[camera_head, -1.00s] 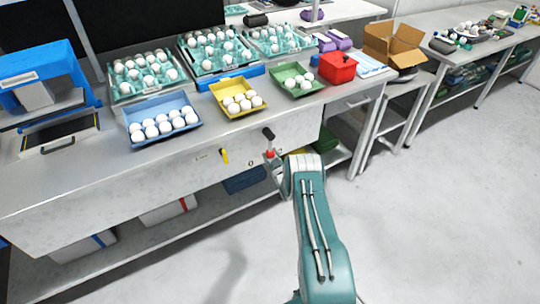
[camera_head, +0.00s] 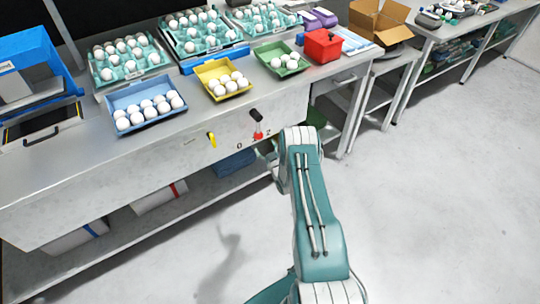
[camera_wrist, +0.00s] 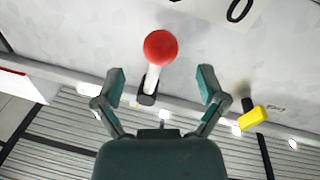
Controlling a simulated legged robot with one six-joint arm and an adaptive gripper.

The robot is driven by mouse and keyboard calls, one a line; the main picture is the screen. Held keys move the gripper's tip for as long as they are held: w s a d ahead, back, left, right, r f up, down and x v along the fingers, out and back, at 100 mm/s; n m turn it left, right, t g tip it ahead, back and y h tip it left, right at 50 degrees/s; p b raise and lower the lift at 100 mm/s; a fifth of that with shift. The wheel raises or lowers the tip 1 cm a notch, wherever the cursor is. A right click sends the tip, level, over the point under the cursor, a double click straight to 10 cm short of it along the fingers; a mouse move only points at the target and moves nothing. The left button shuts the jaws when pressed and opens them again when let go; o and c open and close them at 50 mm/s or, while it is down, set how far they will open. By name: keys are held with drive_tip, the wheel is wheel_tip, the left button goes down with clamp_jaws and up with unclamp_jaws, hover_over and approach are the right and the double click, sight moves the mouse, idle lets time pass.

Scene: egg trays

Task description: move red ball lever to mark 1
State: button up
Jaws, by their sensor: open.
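The red ball lever (camera_head: 258,133) is on the front panel of the bench in the head view, with a black part at its upper end. In the wrist view, the red ball (camera_wrist: 160,48) tops a white shaft with a black base. My gripper (camera_wrist: 163,82) is open, with one finger on each side of the shaft and both apart from it. The ball shows ahead of the fingertips. A mark 0 (camera_head: 239,146) is left of the lever and a mark 2 (camera_head: 269,132) right of it. Mark 1 is not clearly readable. In the head view my gripper is mostly hidden by my arm.
A yellow handle (camera_head: 212,139) is on the panel left of the lever; it also shows in the wrist view (camera_wrist: 252,116). Blue (camera_head: 147,108), yellow (camera_head: 222,80) and green (camera_head: 281,58) egg trays stand above on the bench. The floor at right is clear.

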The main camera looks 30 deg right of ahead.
drive_tip(key=s, duration=0.5)
drive_tip(key=shift+s+a+f, duration=0.25)
drive_tip(key=shift+s+f, duration=0.05)
